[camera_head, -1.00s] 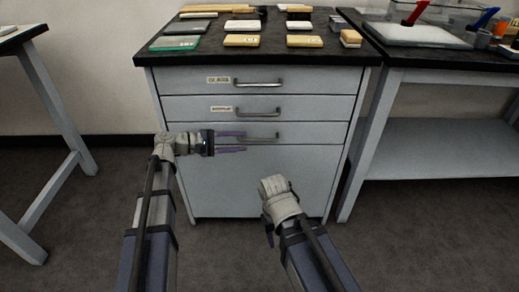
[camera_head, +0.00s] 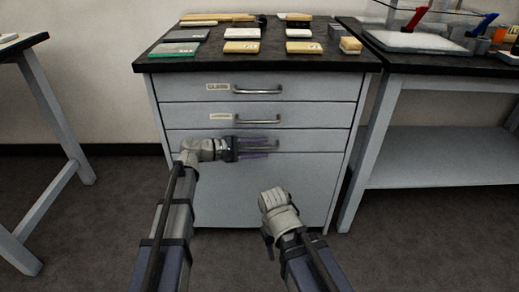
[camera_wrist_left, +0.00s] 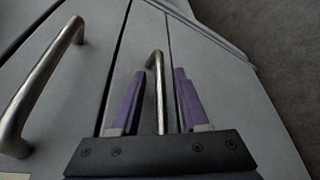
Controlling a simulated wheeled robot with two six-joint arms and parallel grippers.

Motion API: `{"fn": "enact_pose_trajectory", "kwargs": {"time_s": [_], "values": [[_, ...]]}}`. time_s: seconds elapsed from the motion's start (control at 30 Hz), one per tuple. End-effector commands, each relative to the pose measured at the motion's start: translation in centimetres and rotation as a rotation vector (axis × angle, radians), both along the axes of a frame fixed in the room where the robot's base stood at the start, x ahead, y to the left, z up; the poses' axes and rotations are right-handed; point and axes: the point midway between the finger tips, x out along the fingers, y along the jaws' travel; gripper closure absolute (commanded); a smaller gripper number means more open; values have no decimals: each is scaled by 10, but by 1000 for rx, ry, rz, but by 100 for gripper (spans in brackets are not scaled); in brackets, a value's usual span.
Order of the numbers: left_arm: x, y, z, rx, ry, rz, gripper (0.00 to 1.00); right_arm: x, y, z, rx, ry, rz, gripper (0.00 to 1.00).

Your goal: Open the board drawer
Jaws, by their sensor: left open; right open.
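A grey cabinet (camera_head: 265,190) has three drawers above a plain lower panel. The top drawer (camera_head: 320,88) and middle drawer (camera_head: 320,116) carry small labels too blurred to read. The third drawer (camera_head: 325,141) is shut, its label area hidden by my left gripper. My left gripper (camera_head: 277,150) is open at the third drawer's bar handle (camera_head: 268,143). In the left wrist view, that handle (camera_wrist_left: 157,75) lies between the two purple fingers; contact is not visible. My right gripper (camera_head: 277,212) is low before the cabinet, its fingers mostly hidden.
The middle drawer's handle (camera_wrist_left: 38,90) is close beside my left gripper in the wrist view. Several sample blocks lie on the dark cabinet top (camera_head: 270,62). A table (camera_head: 40,150) stands left and a bench (camera_head: 440,150) right. The floor between is clear.

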Motion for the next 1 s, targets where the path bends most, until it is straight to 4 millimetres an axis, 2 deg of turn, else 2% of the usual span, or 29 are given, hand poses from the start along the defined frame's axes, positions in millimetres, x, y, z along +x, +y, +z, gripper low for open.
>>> {"fn": "enact_pose_trajectory", "kwargs": {"time_s": [0.17,0.57,1.0], "values": [[0,0,0,0,0,0,55,0,0,0,0,0,0,50],[0,0,0,0,0,0,99,0,0,0,0,0,0,50],[0,0,0,1,0,-1,100,0,0,0,0,0,0,50]]}}
